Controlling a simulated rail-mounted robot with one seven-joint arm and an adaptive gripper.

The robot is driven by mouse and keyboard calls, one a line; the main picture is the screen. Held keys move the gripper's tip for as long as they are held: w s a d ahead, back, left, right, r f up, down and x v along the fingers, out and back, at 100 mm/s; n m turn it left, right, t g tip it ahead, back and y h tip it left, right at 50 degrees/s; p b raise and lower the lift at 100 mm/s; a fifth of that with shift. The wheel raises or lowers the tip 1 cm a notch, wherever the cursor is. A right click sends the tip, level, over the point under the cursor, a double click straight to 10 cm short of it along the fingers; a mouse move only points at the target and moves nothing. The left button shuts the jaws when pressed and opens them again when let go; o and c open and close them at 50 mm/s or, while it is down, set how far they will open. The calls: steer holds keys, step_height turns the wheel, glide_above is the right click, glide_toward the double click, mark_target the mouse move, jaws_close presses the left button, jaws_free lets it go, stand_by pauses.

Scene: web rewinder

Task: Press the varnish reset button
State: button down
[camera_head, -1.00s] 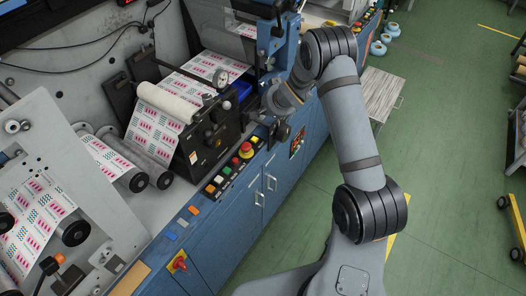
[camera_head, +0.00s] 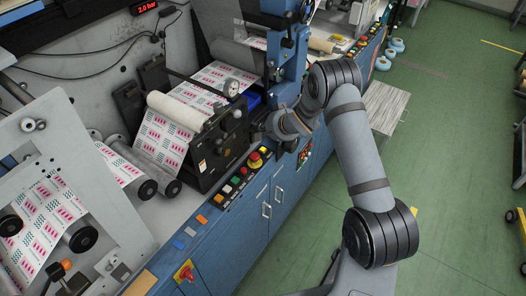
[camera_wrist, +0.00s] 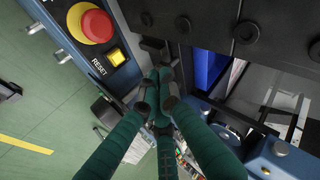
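A square yellow button (camera_wrist: 116,56) labelled RESET sits on a dark panel (camera_wrist: 70,14) in the wrist view, beside a big red mushroom button (camera_wrist: 97,25) on a yellow base. No word "varnish" is readable. In the head view the red button (camera_head: 255,158) is on the blue machine's front edge, with a small yellow button (camera_head: 265,151) just to its right. My gripper (camera_wrist: 160,78) has its green fingers drawn together at the dark tips, holding nothing visible. The tips appear right of and below the RESET button, apart from it. In the head view the fingers are not clearly distinguishable near my wrist.
A row of coloured buttons (camera_head: 227,188) runs along the machine edge. A black unit with a gauge (camera_head: 231,87) and printed web (camera_head: 160,140) stands behind. A blue upright (camera_head: 288,55) rises close to my wrist. Green floor (camera_head: 310,235) lies open in front.

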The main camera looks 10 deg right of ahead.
mark_target(265, 150)
step_height(265, 150, down, 7)
steer(key=b, duration=0.5)
steer(key=shift+f, duration=0.1)
stand_by(1.2)
steer(key=shift+f+b, duration=0.3)
steer(key=shift+b, duration=0.15)
steer(key=shift+f+b, duration=0.5)
steer(key=shift+f, duration=0.05)
stand_by(0.5)
steer(key=shift+r, duration=0.1)
steer(key=shift+r+p, duration=0.7)
steer(key=shift+r, duration=0.2)
steer(key=shift+r+p, duration=1.95)
steer(key=shift+r, duration=0.55)
